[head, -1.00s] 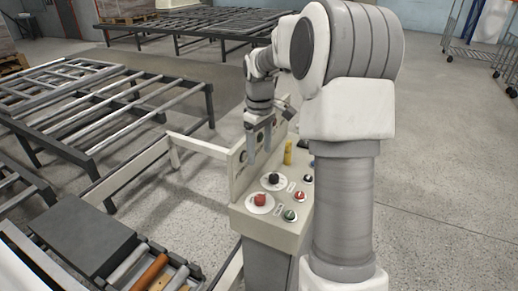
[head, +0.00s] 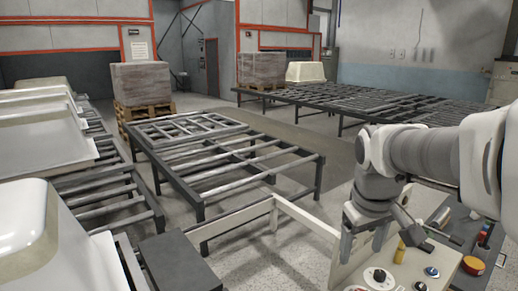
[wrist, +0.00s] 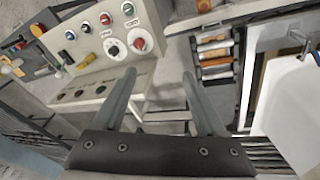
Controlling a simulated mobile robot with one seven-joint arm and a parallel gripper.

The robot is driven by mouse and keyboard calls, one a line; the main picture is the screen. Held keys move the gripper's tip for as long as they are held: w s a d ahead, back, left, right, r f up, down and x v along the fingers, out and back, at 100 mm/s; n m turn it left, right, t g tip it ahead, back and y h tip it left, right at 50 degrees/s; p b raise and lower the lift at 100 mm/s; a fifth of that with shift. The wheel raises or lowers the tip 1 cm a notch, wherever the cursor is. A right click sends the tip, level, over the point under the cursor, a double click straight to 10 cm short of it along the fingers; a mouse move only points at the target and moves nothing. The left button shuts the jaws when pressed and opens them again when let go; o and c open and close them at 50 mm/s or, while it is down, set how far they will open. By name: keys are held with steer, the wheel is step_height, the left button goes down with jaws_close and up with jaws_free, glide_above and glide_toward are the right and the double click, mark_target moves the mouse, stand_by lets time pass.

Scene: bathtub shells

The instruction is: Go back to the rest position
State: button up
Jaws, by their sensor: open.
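My gripper (head: 362,240) is open and empty in the head view, at the lower right, above the left edge of the cream control panel (head: 408,268). In the wrist view, my gripper (wrist: 160,85) has its two fingers spread apart with nothing between them. My arm is folded at the right of the head view. Part of the panel is hidden behind it.
Roller conveyor frames (head: 225,165) fill the middle, and a longer one (head: 350,97) runs behind. White bathtub shells (head: 40,125) stand at the left. Wrapped pallets (head: 150,82) stand at the back. A grey box top (head: 178,265) is low in front. Open floor lies between the frames.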

steer(key=s+a+m+t+y, duration=0.1)
steer(key=s+a, duration=0.4)
steer(key=s, duration=0.7)
steer(key=shift+s+f+m+t, duration=0.25)
steer(key=shift+s+m+t, duration=0.05)
steer(key=shift+m+t, duration=0.6)
